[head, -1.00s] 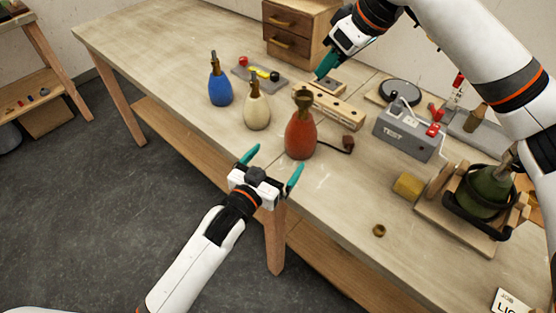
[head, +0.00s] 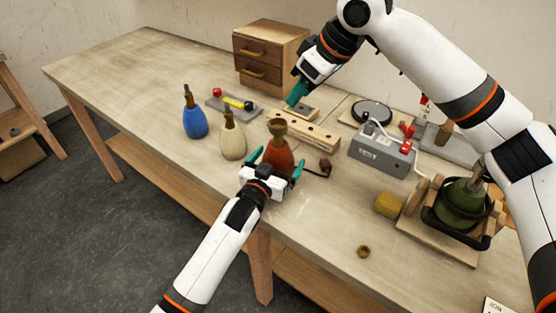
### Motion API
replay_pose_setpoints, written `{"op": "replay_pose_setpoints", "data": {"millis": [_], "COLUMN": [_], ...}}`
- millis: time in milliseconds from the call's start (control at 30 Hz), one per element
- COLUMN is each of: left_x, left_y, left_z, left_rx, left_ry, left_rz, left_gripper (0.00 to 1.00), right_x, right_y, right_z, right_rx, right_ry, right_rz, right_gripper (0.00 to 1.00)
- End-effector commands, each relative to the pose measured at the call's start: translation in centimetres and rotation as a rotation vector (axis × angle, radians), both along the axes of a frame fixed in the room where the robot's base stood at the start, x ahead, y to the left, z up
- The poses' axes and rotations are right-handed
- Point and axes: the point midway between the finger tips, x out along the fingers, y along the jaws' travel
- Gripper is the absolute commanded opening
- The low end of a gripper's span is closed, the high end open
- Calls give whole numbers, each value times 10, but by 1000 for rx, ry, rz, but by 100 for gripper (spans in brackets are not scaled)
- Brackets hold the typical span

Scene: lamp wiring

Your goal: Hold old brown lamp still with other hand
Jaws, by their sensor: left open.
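The old brown lamp (head: 278,155) is a rust-red bottle-shaped base with a brass socket (head: 277,128) on top. It stands upright on the workbench, with a dark cord leading right to a plug (head: 325,165). My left gripper (head: 276,166) is open, with one teal finger on each side of the lamp's lower body. Its palm hides the bottom of the lamp, and I cannot tell whether the fingers touch it. My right gripper (head: 297,94) is above the bench beyond the lamp, near a wooden block with holes (head: 305,132). Its finger gap is not visible.
A blue lamp (head: 195,123) and a cream lamp (head: 232,144) stand to the left. A grey TEST box (head: 380,155) is to the right, and a green lamp (head: 460,203) sits in a wooden cradle.

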Motion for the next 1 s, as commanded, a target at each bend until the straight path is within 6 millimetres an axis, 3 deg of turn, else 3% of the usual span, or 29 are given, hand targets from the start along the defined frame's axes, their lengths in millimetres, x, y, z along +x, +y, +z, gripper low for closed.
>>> {"op": "replay_pose_setpoints", "data": {"millis": [233, 667, 1000], "left_x": [0, 0, 0], "left_y": [0, 0, 0], "left_z": [0, 0, 0], "left_rx": [0, 1, 1], "left_ry": [0, 0, 0], "left_rz": [0, 0, 0], "left_gripper": [97, 27, 26], "right_x": [0, 0, 0], "right_y": [0, 0, 0], "right_z": [0, 0, 0], "right_rx": [0, 0, 0], "right_ry": [0, 0, 0], "right_rz": [0, 0, 0], "right_gripper": [36, 36, 36]}}
